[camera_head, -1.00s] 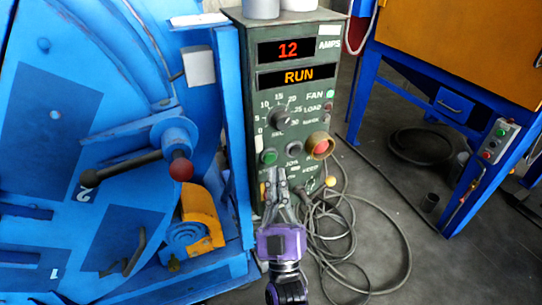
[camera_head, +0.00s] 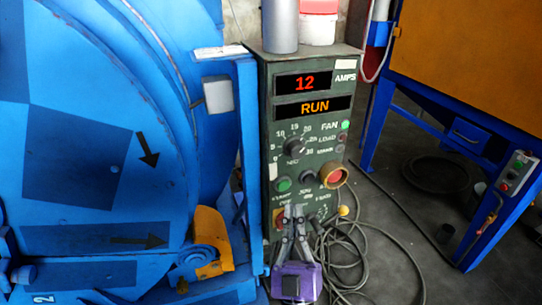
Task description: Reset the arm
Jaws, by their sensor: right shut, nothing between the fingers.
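My right gripper (camera_head: 294,212) is at the lower front of the green control panel (camera_head: 268,130), with its purple body (camera_head: 303,281) below. Its fingers are together and hold nothing. They overlap the lower part of the panel, under the green button (camera_head: 283,184) and the small black knob (camera_head: 307,177); whether they touch it I cannot tell. The red button (camera_head: 334,176) in its brass ring is up and right of the fingertips. My left gripper is not in view.
The large blue drum machine (camera_head: 75,170) fills the left side, with a yellow bracket (camera_head: 212,235) low beside the panel. Cables (camera_head: 375,250) lie coiled on the floor to the right. A blue-legged orange cabinet (camera_head: 475,50) stands at the right. Cans (camera_head: 282,25) stand on the panel's top.

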